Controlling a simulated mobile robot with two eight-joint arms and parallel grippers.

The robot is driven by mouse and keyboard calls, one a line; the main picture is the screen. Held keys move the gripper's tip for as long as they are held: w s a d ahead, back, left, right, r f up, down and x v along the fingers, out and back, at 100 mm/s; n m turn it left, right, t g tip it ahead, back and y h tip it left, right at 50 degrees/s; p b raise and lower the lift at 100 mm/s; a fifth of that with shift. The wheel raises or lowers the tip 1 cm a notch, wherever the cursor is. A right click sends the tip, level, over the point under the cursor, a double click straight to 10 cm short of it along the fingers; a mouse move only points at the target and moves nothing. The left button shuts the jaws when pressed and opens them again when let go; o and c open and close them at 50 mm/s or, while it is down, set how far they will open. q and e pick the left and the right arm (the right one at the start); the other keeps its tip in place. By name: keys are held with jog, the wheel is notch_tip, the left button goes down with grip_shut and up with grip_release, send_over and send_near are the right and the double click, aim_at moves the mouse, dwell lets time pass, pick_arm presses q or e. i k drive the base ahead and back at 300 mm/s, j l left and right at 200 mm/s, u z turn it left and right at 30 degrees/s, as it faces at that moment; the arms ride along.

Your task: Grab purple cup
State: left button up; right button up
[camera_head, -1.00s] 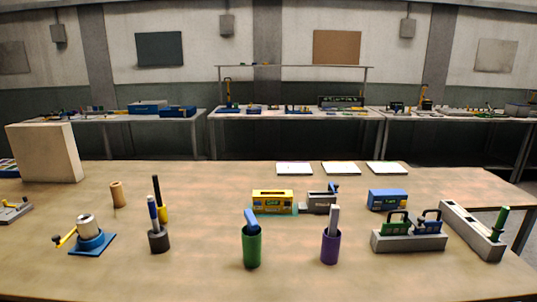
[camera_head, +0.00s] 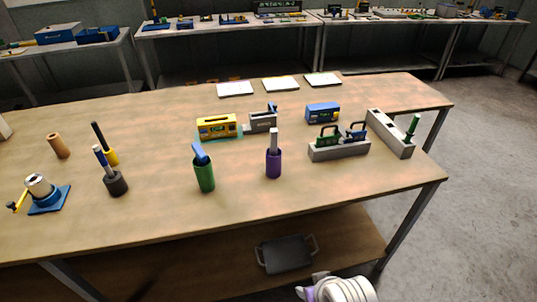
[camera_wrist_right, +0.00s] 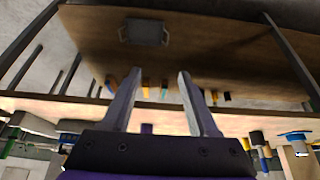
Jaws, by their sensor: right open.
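The purple cup (camera_head: 273,163) stands upright on the workbench (camera_head: 150,215) in the head view, with a grey flat-sided piece sticking up out of it. A green cup (camera_head: 205,176) holding a blue piece stands to its left. My right gripper (camera_wrist_right: 160,72) shows in the right wrist view, its two fingers apart with nothing gripped between them. That view looks upside down, with the bench edge crossing behind the fingers. A small purple patch (camera_wrist_right: 147,128) shows at the gripper's base; I cannot tell if it is the cup. My left gripper is out of view.
Behind the cup are a yellow box (camera_head: 216,126) and a grey device (camera_head: 262,122). A grey block with padlock-like pieces (camera_head: 338,150) stands to its right. A dark tray (camera_head: 285,254) lies on the lower shelf. The bench in front of the cup is clear.

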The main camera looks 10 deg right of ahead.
aim_at(274, 163)
jog(key=i+l, duration=0.85)
jog(key=l, duration=0.15)
